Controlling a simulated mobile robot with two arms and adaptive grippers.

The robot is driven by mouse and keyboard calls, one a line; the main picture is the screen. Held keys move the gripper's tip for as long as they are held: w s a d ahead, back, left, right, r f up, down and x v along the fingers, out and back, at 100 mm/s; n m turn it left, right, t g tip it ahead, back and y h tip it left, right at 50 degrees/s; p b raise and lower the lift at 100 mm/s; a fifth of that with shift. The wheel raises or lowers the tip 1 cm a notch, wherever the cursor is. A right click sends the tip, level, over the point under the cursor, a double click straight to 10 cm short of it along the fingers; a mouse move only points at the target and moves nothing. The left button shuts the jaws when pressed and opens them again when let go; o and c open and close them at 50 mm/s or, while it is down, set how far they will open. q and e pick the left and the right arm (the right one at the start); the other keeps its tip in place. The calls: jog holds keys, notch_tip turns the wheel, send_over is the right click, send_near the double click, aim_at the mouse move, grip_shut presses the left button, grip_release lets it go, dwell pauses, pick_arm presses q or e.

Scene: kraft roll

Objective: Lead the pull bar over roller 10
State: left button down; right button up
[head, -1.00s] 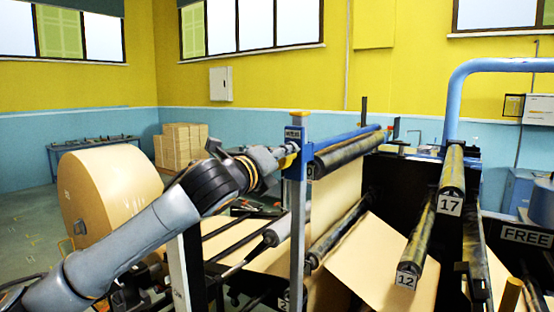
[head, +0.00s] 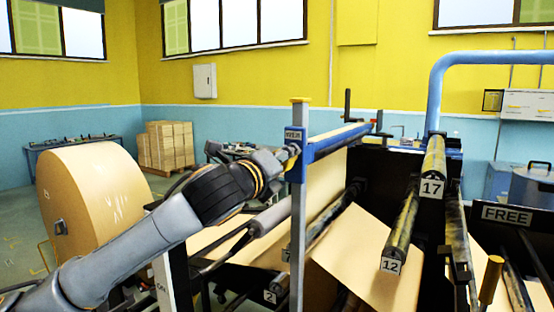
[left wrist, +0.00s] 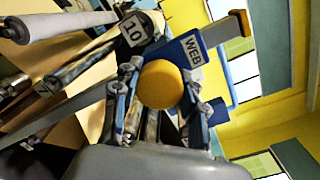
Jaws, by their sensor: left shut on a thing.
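The pull bar, blue and labelled WEB (head: 335,140), stands out level from an upright grey post, with brown kraft web (head: 322,190) hanging below it. My left gripper (head: 288,158) is at the near end of the bar. In the left wrist view its fingers (left wrist: 165,110) are closed around the yellow round knob (left wrist: 160,84) beside the WEB label (left wrist: 193,52). Roller 10 (left wrist: 132,32) shows by its end label just left of the bar in that view; I cannot tell the gap between them. In the head view I cannot make out roller 10. My right gripper is not in view.
Rollers 12 (head: 402,225) and 17 (head: 434,165) stand to the right of the bar. Roller 7 (head: 330,220) lies below it. A large kraft roll (head: 95,195) stands at left. A panel marked FREE (head: 507,215) is at right.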

pick_arm(q)
jog(key=shift+f, duration=0.15)
jog(key=s+d+f+b, duration=0.3)
jog(key=f+b, duration=0.3)
jog(key=f, duration=0.3)
jog(key=s+d+f+b, duration=0.3)
jog(key=d+f+b, duration=0.3)
jog(key=f, duration=0.3)
jog(key=s+d+f+b, duration=0.3)
jog(key=f+b, duration=0.4)
jog(key=f, duration=0.3)
jog(key=shift+s+d, duration=0.35)
jog(key=shift+d, duration=0.35)
